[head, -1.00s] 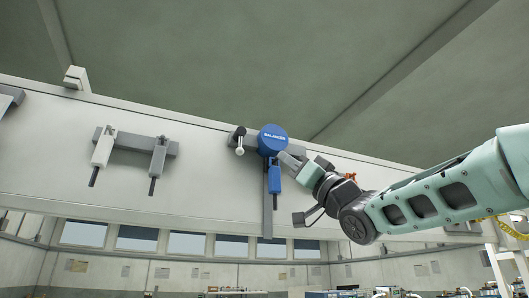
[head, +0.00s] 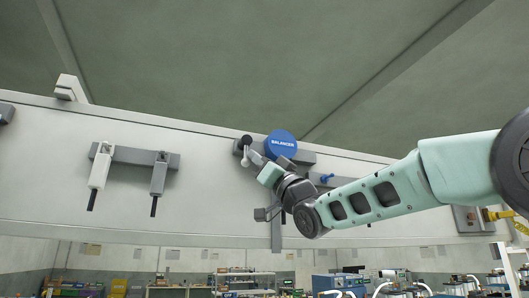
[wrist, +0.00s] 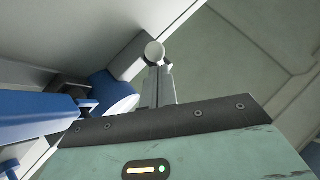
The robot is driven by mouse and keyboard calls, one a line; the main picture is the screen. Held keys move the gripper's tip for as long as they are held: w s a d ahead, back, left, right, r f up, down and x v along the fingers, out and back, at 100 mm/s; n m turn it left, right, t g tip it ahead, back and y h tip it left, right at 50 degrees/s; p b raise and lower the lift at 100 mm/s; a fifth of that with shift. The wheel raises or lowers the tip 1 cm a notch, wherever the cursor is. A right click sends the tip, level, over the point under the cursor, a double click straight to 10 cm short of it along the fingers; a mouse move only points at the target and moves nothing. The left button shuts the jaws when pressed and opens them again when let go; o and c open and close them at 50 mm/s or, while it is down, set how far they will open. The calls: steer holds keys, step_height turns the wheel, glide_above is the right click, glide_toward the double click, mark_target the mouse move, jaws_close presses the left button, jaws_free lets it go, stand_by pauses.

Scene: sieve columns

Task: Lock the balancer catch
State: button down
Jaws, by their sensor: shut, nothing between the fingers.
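The balancer is a round blue drum (head: 281,143) with white lettering, mounted on the pale wall beam. The catch is just left of it: a black knob (head: 246,140) with a light lever whose white ball end (head: 245,161) points down. In the wrist view the white ball (wrist: 154,52) is just beyond my fingertips. My gripper (head: 254,158) is shut and empty, close to the lever's right side; whether it touches cannot be told. Its fingers (wrist: 158,86) show in the wrist view, with the blue drum (wrist: 118,94) beside them. My wrist hides the parts below the drum.
A white tool (head: 99,168) and a grey tool (head: 159,174) hang from a grey bracket to the left. A small blue handle (head: 326,178) is on the beam to the right. A grey box (head: 466,218) sits farther right. The beam between the left tools and the catch is clear.

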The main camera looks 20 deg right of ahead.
steer(key=shift+f, duration=0.1)
stand_by(0.3)
steer(key=shift+a+f+m+t+h+b, duration=0.25)
steer(key=shift+m+b, duration=0.25)
steer(key=shift+b, duration=0.3)
steer(key=shift+r+t, duration=0.2)
steer(key=shift+t, duration=0.05)
steer(key=shift+m+h+b, duration=0.3)
steer(key=shift+m+h, duration=0.1)
steer(key=shift+h, duration=0.05)
